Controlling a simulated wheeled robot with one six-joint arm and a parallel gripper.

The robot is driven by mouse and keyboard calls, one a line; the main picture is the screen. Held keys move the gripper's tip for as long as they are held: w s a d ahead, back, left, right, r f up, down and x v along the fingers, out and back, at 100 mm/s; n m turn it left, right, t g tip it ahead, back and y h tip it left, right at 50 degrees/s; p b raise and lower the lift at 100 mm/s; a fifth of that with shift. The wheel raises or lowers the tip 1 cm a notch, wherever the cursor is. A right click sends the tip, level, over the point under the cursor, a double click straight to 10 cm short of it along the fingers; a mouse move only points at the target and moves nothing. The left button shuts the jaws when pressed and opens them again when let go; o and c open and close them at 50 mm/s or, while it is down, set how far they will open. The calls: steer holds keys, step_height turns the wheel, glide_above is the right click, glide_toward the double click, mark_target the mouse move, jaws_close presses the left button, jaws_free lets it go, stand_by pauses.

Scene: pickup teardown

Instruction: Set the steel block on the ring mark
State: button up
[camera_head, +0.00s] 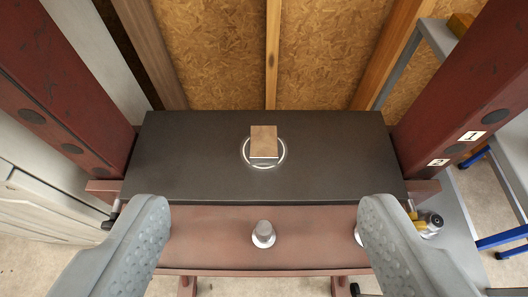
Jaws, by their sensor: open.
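The steel block (263,140) shows a brownish top face and a bright front edge. It stands on the dark bench top, over the white ring mark (279,160). The ring shows to its left, right and front; the block hides its back part. The block appears set toward the back of the ring. My gripper (262,222) is open and empty, its two grey fingers wide apart at the bottom left and right. The fingers are nearer to the camera than the block and do not touch it.
The dark top plate (190,160) is otherwise clear. Red steel posts (60,90) rise at both sides. A red-brown ledge (210,240) in front carries a silver knob (263,234), with another partly hidden by the right finger. A particle-board wall (330,50) stands behind.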

steer(key=s+r+t, duration=0.2)
steer(key=s, duration=0.5)
steer(key=s+r+t, duration=0.3)
steer(key=s, duration=0.5)
steer(key=shift+s+r, duration=0.15)
steer(key=shift+r, duration=0.2)
